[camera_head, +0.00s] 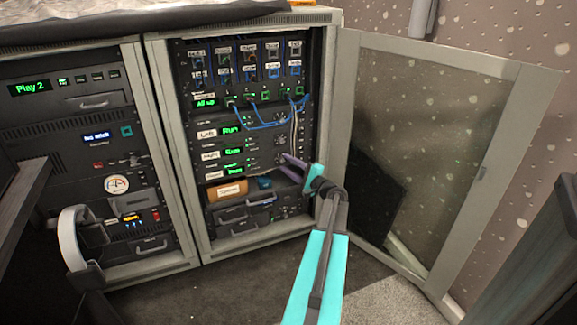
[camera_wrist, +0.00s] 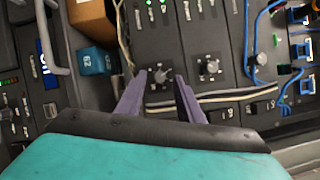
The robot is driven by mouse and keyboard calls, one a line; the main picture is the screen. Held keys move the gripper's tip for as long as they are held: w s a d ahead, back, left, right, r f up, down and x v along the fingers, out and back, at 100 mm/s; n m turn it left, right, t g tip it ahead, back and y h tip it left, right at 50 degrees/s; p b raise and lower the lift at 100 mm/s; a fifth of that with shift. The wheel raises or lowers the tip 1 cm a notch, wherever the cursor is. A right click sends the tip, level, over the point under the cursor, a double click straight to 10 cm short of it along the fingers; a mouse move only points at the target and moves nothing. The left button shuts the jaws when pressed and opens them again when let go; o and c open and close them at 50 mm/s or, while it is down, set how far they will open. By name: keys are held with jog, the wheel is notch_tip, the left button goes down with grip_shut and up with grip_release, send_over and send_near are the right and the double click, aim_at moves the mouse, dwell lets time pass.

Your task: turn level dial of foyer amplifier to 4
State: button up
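The foyer amplifier appears to be the lowest of three stacked amplifiers in the open rack, with a small white label (camera_head: 214,175) and a lit green display (camera_head: 235,169) in the head view; the text is too small to read surely. Its level dial (camera_wrist: 160,77) is a small grey knob on a dark square plate, seen in the wrist view nearest the boxes. My gripper (camera_head: 287,164) is at the amplifier's right side. In the wrist view its purple fingers (camera_wrist: 161,80) are apart, either side of the dial, with gaps showing. The dial's setting is not readable.
Another dial (camera_wrist: 208,68) sits close beside the fingers. Blue cables (camera_head: 262,122) and pale cables (camera_wrist: 225,97) hang near the dials. An orange box (camera_head: 227,191) and a blue box (camera_head: 264,183) sit below. The open mesh door (camera_head: 497,150) stands right of my arm.

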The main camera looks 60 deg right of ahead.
jog(key=shift+a, duration=0.1)
jog(key=p+v, duration=0.4)
jog(key=v, duration=0.9)
jog(key=shift+s, duration=0.35)
jog(key=shift+a, duration=0.1)
